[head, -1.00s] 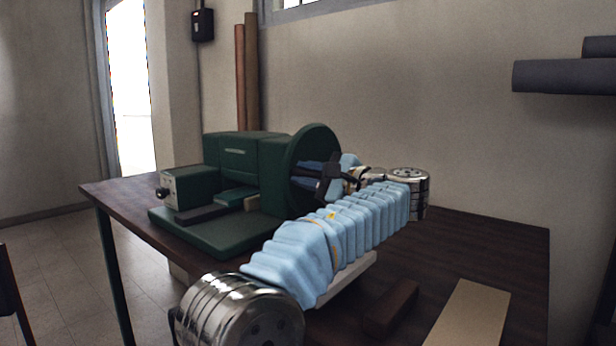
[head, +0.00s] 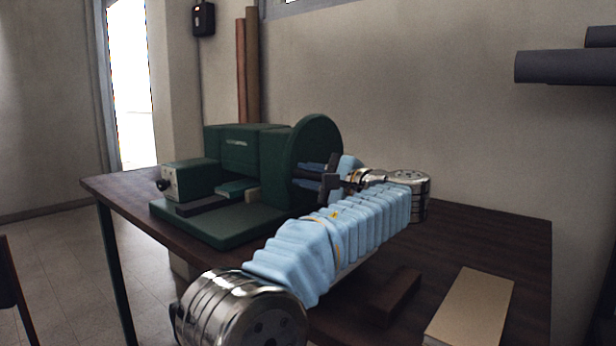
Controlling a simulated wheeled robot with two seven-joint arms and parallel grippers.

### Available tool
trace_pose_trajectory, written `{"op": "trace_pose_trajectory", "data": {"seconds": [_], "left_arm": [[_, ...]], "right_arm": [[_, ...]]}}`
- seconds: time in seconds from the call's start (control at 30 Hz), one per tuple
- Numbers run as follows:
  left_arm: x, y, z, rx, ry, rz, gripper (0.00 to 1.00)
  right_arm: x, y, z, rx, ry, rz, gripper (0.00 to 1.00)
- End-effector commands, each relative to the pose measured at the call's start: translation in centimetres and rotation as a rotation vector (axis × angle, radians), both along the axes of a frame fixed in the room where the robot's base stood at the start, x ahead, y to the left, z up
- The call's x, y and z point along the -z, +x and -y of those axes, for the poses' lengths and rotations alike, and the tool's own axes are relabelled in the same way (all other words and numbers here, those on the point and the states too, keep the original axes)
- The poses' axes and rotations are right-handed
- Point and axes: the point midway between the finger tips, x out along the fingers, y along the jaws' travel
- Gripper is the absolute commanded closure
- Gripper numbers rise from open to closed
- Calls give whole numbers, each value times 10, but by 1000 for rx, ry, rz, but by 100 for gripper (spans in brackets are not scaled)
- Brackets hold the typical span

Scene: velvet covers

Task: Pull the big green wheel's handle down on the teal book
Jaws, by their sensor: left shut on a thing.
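The dark green press (head: 240,148) stands on the table, with its big green wheel (head: 318,135) upright on its right side. The teal book (head: 236,187) lies flat in the press, on a pale block, above the green base. My left arm, in a light blue sleeve, reaches across the front to the wheel. My left gripper (head: 324,184) is shut on the wheel's handle at the wheel's right face. The handle itself is mostly hidden by the dark fingers and the sleeve. My right gripper is not in view.
The brown table (head: 470,235) has bare room at the right. A dark wooden block (head: 392,296) and a tan board (head: 470,308) lie near its front right. Grey rolls (head: 565,66) stick out at the upper right wall.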

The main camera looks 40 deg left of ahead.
Motion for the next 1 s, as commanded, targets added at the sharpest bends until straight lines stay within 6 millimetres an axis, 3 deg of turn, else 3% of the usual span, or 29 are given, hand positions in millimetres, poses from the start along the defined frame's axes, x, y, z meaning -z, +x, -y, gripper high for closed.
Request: {"op": "trace_pose_trajectory", "data": {"seconds": [0.03,0.2,0.57,0.67,1.0], "left_arm": [[2,1,1,2,-2,-4,75],[1,1,1,1,-2,-3,52],[1,1,5,3,-1,-2,52],[1,0,17,4,-1,-2,52],[0,-6,98,6,0,-2,52]], "right_arm": [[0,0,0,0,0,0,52],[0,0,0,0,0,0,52],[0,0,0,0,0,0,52],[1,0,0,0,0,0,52],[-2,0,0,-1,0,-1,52]]}}
